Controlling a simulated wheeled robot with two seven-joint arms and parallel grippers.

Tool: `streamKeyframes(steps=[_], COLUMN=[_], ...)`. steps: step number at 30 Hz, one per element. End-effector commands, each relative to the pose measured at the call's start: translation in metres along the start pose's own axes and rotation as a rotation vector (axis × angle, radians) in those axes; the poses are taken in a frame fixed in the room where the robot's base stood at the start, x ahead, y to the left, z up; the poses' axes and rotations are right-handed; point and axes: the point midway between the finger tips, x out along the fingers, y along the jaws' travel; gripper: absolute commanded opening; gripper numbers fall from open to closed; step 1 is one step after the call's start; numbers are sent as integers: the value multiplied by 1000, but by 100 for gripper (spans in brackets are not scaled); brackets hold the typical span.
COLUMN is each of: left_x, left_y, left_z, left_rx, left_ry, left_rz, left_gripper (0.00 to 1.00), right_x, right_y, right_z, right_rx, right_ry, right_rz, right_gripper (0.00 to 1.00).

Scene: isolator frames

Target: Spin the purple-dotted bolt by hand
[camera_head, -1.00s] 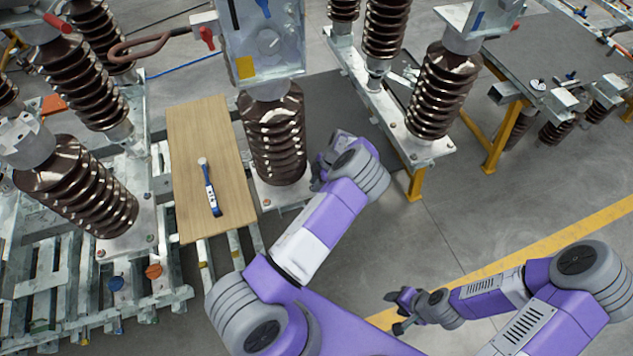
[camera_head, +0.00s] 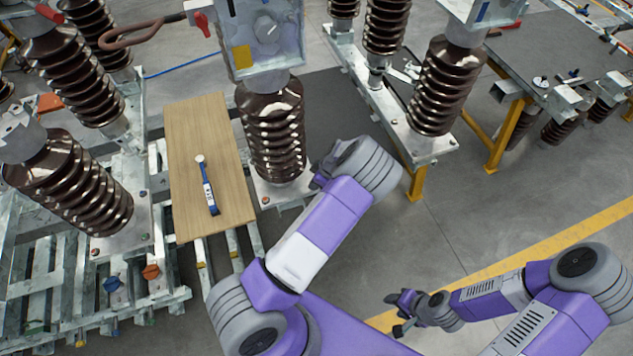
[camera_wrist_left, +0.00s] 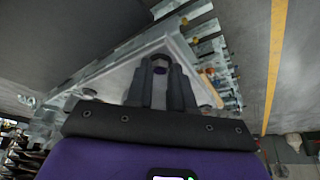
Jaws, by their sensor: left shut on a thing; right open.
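My right gripper (camera_head: 393,314) is open and empty, out over the floor at the lower right.
A wooden board (camera_head: 185,125) with a blue-and-white tool (camera_head: 207,187) lies left of the middle insulator. Other insulators stand left and right on metal frames. A yellow-legged table (camera_head: 560,60) is at upper right. Floor at the lower right is clear.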

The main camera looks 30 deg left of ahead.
Motion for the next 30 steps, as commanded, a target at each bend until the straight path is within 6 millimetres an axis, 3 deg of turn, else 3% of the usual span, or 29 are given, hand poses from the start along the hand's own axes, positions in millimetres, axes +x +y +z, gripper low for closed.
streamKeyframes(steps=[10,27,28,30], left_x=[0,0,0,0], left_y=[-2,-2,-2,-2], left_z=[0,-1,-1,-1], left_rx=[139,164,164,164], left_ry=[0,0,0,0], left_rz=[58,68,68,68], left_gripper=[0,0,27,37], right_x=[6,6,6,6], right_y=[2,2,2,2], right_z=[0,0,0,0], right_rx=[0,0,0,0], right_ry=[0,0,0,0], right_rz=[0,0,0,0], right_gripper=[48,48,48,48])
